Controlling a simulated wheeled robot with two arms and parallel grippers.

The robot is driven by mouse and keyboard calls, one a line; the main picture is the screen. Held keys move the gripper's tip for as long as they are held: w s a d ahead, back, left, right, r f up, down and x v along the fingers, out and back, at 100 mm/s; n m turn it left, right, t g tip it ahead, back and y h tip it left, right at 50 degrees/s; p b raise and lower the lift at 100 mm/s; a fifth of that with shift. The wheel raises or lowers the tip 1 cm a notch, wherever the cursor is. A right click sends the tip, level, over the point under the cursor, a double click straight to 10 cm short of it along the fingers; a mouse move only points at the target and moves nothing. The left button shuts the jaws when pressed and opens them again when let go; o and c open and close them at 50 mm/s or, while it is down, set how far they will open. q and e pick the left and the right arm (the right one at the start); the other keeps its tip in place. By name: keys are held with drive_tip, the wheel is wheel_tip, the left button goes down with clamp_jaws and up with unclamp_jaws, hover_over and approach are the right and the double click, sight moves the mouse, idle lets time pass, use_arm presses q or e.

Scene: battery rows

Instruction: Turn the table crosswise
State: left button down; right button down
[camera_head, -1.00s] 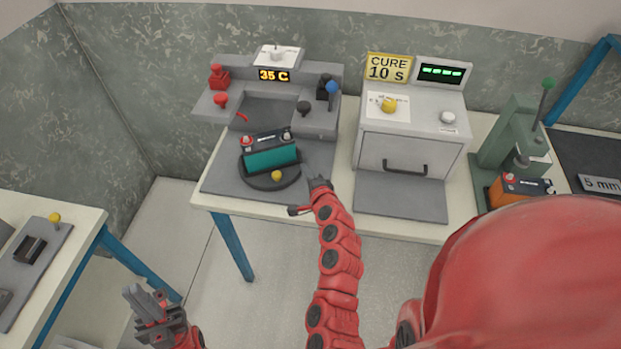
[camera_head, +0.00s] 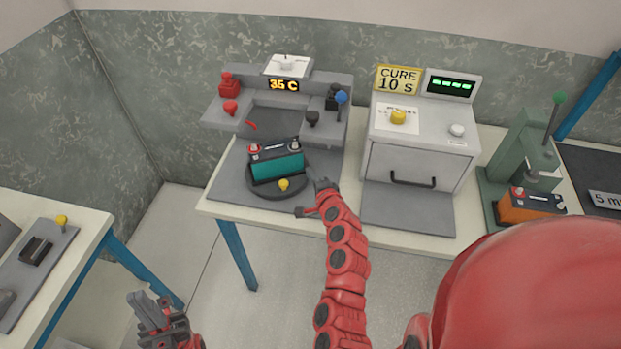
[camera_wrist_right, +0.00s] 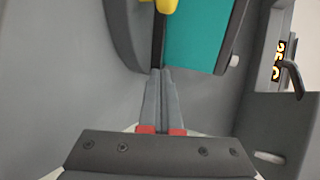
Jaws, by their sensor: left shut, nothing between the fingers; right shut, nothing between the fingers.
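The round dark turntable (camera_head: 262,190) sits on the grey plate of the station showing 35 C. A teal battery with a dark top (camera_head: 278,168) stands on it, its long side roughly facing me and slightly tilted in the picture. A yellow knob (camera_head: 284,184) is at the turntable's front edge; it also shows at the top of the right wrist view (camera_wrist_right: 166,5). My right gripper (camera_head: 322,186) is shut and empty, just right of the turntable. In the right wrist view its fingertips (camera_wrist_right: 160,72) are close to the turntable's rim; contact is unclear. My left gripper (camera_head: 140,298) is shut and empty, low at left, away from the station.
Station posts with red knobs (camera_head: 230,90) and a blue knob (camera_head: 341,97) stand behind the battery. A cure oven (camera_head: 415,165) is to the right, then a green press (camera_head: 520,155) with an orange battery (camera_head: 530,207). A side table (camera_head: 85,222) is at left.

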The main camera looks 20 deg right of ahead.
drive_tip(key=shift+w+d+f+n+g+y+b, duration=0.15)
drive_tip(key=shift+w+d+n+y+b, duration=0.45)
drive_tip(key=shift+b, duration=1.3)
drive_tip(key=shift+w+d+f+n+g+y+b, duration=0.1)
drive_tip(key=shift+w+d+n+y+b, duration=0.3)
drive_tip(key=shift+n+y+b, duration=1.05)
drive_tip(key=shift+w+d+f+n+g+y+b, duration=0.2)
drive_tip(key=shift+w+y+b, duration=0.45)
drive_tip(key=shift+b, duration=1.65)
drive_tip(key=shift+w+d+r+n+g+y+b, duration=0.25)
drive_tip(key=shift+w+n+y+b, duration=0.2)
drive_tip(key=shift+b, duration=0.3)
drive_tip(key=shift+w+d+r+y, duration=0.1)
drive_tip(key=shift+w+y, duration=0.1)
drive_tip(key=shift+y, duration=0.15)
drive_tip(key=shift+w+b, duration=0.45)
drive_tip(key=shift+b, duration=0.2)
drive_tip(key=shift+w+r, duration=0.1)
drive_tip(key=shift+w, duration=0.3)
drive_tip(key=shift+w+d+b, duration=0.1)
drive_tip(key=shift+w+b, duration=0.2)
drive_tip(key=shift+w, duration=1.55)
drive_tip(key=shift+w, duration=0.15)
